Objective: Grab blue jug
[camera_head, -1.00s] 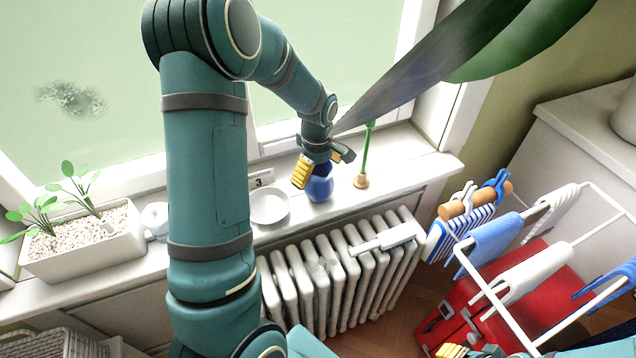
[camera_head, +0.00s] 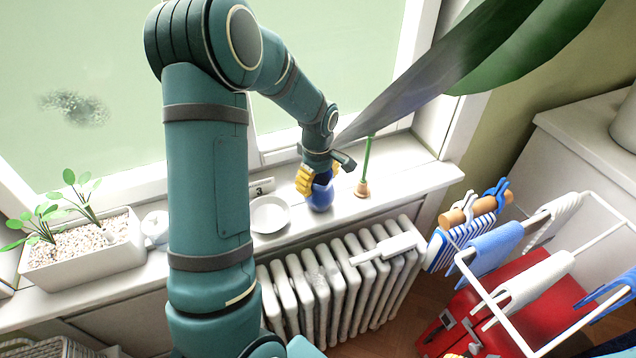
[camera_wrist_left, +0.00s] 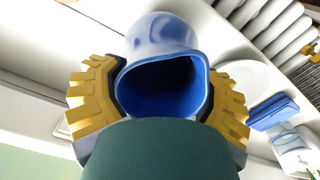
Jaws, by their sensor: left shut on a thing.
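The blue jug (camera_head: 320,198) stands on the white windowsill (camera_head: 415,170), beside a white plate. My left gripper (camera_head: 318,182) reaches down to it from above, with its yellow finger pads at the jug's upper part. In the left wrist view, the jug (camera_wrist_left: 160,32) shows its open mouth towards the camera. There the left gripper (camera_wrist_left: 160,92) has one yellow pad on each side of the jug and is shut on it. The jug's upper part is partly hidden by the gripper in the head view. Only a sliver of my right gripper shows at the bottom edge of the head view.
A white plate (camera_head: 269,215) lies left of the jug, and a green-stemmed thing with a tan base (camera_head: 362,188) stands close on its right. A planter (camera_head: 85,255) is further left. A radiator (camera_head: 340,285) is below, with a drying rack (camera_head: 490,300) at right.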

